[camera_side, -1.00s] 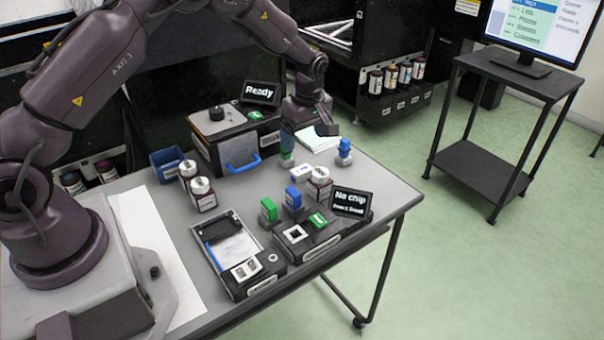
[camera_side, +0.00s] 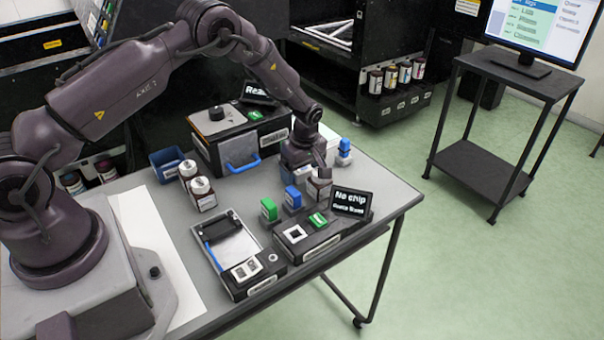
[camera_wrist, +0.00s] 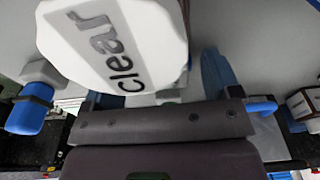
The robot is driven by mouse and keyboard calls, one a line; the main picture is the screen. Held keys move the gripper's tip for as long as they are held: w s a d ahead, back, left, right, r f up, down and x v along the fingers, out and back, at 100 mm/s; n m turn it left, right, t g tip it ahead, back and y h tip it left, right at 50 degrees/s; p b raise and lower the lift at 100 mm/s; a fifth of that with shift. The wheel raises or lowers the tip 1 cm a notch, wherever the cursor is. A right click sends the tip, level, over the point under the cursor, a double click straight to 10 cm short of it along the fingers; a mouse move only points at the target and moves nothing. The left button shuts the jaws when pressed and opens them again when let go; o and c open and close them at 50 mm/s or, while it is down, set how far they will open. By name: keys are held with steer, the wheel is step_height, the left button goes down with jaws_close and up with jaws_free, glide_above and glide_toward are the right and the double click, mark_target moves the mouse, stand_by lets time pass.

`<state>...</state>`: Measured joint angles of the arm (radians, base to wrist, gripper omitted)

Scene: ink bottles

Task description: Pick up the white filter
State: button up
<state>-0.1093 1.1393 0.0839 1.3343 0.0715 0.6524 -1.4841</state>
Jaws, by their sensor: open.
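The small white filter (camera_side: 301,175) lies on the grey table beside a white-capped bottle, and in the side view my gripper (camera_side: 308,171) hides most of it. My gripper is open, low over this spot, close to the bottle. In the wrist view, a large white cap marked "clear" (camera_wrist: 115,45) fills the upper left, right in front of the camera. My gripper (camera_wrist: 160,103) shows as a dark bar below it. I cannot tell from these views whether the fingers are around the filter.
A blue block (camera_side: 293,198) and a green block (camera_side: 269,210) stand just in front. The "No chip" display (camera_side: 351,202) is at the front right. A blue-topped item (camera_side: 344,150) stands behind. White-capped bottles (camera_side: 202,193) stand left. An open tray (camera_side: 232,240) is at front left.

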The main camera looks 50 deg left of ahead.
steer(key=shift+c, duration=0.5)
steer(key=c, duration=0.9)
steer(key=shift+r, duration=0.1)
